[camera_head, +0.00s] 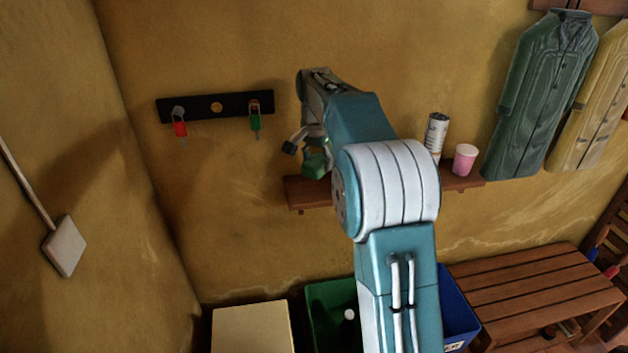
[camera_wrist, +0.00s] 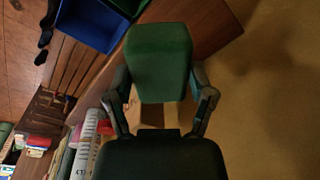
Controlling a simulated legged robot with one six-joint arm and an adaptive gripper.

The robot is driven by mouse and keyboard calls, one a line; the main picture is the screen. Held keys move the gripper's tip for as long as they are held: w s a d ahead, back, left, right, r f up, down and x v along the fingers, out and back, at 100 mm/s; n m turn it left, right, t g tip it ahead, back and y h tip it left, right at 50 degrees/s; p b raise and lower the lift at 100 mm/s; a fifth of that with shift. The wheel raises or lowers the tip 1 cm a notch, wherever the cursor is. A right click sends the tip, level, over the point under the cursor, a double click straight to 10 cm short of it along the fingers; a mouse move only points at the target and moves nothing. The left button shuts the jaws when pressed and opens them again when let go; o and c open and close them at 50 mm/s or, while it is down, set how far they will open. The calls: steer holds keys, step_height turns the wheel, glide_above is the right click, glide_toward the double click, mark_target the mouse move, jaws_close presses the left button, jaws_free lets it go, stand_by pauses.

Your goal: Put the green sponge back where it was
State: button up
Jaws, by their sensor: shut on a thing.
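The green sponge (camera_head: 315,162) is in my gripper (camera_head: 304,145), at the left end of the wooden wall shelf (camera_head: 308,194). In the wrist view the sponge (camera_wrist: 160,58) is a block between the two fingers of my gripper (camera_wrist: 160,82), which are shut on its sides. In the head view it appears just over the shelf's left end, partly hidden by my gripper. I cannot tell whether it touches the shelf. My arm hides the middle of the shelf.
A patterned can (camera_head: 436,135) and a pink cup (camera_head: 465,160) stand on the shelf's right part. A key rack (camera_head: 235,105) hangs to the left, coats (camera_head: 540,95) to the right. Below are a green bin (camera_head: 325,305), a blue bin (camera_head: 458,310) and a slatted bench (camera_head: 530,290).

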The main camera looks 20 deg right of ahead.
glide_above(314, 188)
steer(key=f, duration=0.5)
steer(key=shift+s+a+f, duration=0.1)
steer(key=shift+s+f, duration=0.1)
steer(key=shift+s, duration=0.15)
steer(key=shift+w+f, duration=0.15)
steer(key=shift+f, duration=1.6)
steer(key=o, duration=1)
steer(key=shift+c, duration=0.2)
steer(key=shift+r, duration=0.15)
